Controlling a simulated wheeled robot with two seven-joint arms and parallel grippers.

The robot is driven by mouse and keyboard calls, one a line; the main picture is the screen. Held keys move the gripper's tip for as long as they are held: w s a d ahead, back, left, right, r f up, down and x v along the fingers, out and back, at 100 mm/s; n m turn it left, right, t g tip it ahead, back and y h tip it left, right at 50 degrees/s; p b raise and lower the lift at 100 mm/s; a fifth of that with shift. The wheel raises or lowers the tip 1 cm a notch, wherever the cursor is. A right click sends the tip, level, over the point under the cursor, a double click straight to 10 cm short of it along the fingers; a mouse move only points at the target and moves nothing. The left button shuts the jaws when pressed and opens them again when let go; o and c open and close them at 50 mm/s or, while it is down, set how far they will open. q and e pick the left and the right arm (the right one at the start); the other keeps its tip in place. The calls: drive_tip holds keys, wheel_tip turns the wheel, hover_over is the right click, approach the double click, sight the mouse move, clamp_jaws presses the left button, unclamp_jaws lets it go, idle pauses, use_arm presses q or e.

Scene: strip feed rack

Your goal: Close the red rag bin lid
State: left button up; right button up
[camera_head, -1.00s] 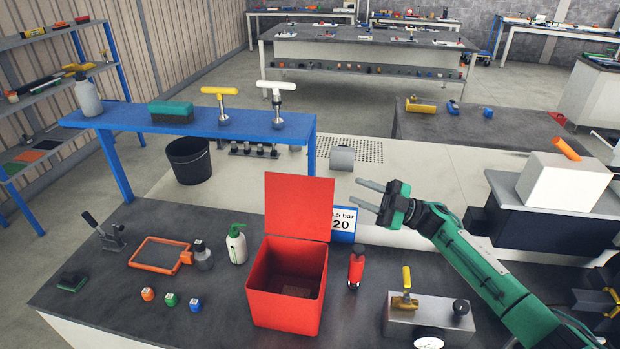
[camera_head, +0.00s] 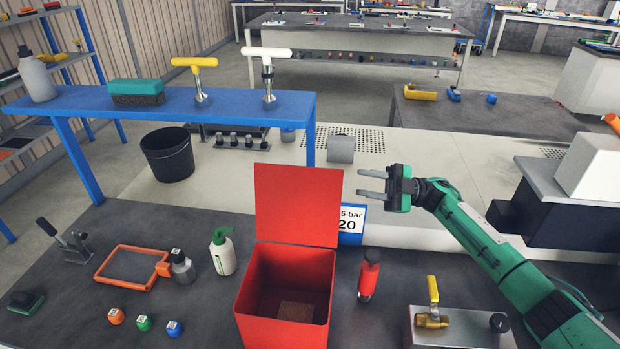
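The red rag bin (camera_head: 284,325) stands on the dark bench top, with a brownish thing inside at its bottom. Its red lid (camera_head: 297,204) stands open, upright at the bin's back edge. My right gripper (camera_head: 359,184) is to the right of the lid, at about the height of its upper part, with its fingers pointing left towards it. The two fingers are apart with nothing between them, and a gap shows between them and the lid. My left gripper is not in view.
A red bottle (camera_head: 369,277) stands right of the bin, and a white-green bottle (camera_head: 222,252) stands left of it. A blue-white sign (camera_head: 351,223) is behind the lid. A metal block with a yellow-handled valve (camera_head: 433,300) is at the right. A blue shelf (camera_head: 222,113) stands behind.

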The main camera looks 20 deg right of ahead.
sight(313, 174)
drive_tip(key=p+x, duration=0.1)
drive_tip(key=x, duration=0.3)
drive_tip(key=p+x, duration=0.2)
drive_tip(key=x, duration=0.2)
drive_tip(key=p+x, duration=0.2)
drive_tip(key=x, duration=0.2)
drive_tip(key=shift+s+a+r, duration=0.25)
drive_tip(key=shift+r, duration=0.1)
drive_tip(key=shift+w+a, duration=0.15)
drive_tip(key=shift+a, duration=0.45)
clamp_jaws()
